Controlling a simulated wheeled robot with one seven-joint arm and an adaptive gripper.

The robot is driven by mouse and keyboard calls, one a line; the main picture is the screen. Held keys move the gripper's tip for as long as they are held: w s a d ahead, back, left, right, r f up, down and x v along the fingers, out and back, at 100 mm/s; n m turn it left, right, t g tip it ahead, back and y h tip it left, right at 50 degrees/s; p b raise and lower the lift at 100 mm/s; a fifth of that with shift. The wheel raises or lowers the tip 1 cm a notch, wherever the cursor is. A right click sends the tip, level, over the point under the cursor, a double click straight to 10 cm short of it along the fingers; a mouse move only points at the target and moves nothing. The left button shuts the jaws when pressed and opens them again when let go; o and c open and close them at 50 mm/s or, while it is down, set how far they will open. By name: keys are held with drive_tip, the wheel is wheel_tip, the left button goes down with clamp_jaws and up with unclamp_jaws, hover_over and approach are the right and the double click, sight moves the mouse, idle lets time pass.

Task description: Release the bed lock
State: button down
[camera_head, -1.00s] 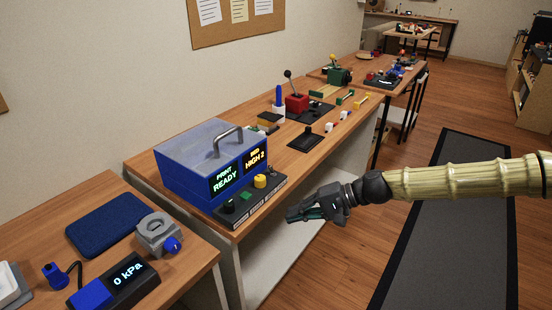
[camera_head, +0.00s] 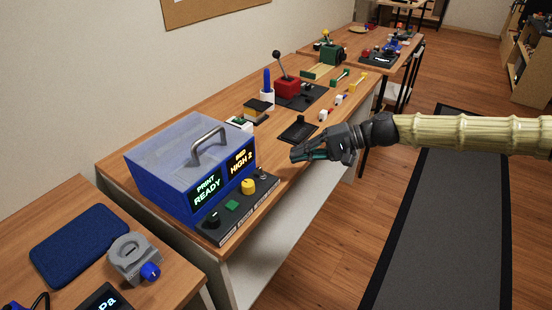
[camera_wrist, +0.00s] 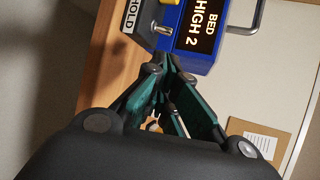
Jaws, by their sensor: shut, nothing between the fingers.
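The blue printer box (camera_head: 160,190) stands on the bench with a grey lid and handle. Its screens read PRINT READY and BED HIGH 2. A black control strip (camera_head: 237,213) along its front carries a black knob, a green button, a yellow knob (camera_head: 248,186) and a small metal toggle (camera_head: 262,172) at the right end. In the wrist view, the toggle (camera_wrist: 161,30) sits between a HOLD label and the BED screen. My gripper (camera_head: 296,155) is shut and empty, to the right of the strip and apart from the toggle. It also shows in the wrist view (camera_wrist: 168,66).
A black pad (camera_head: 298,131) lies on the bench behind my gripper. A red lever box (camera_head: 287,87) and small parts stand farther back. A grey fixture with a blue knob (camera_head: 150,271) is on the left table.

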sight(255, 167)
drive_tip(key=x, duration=0.9)
drive_tip(key=shift+a+f, duration=0.15)
drive_tip(key=shift+a, duration=0.15)
drive_tip(key=shift+a+f+b, duration=0.15)
drive_tip(key=shift+f+b, duration=0.05)
drive_tip(key=shift+b, duration=0.4)
drive_tip(key=shift+s, duration=0.1)
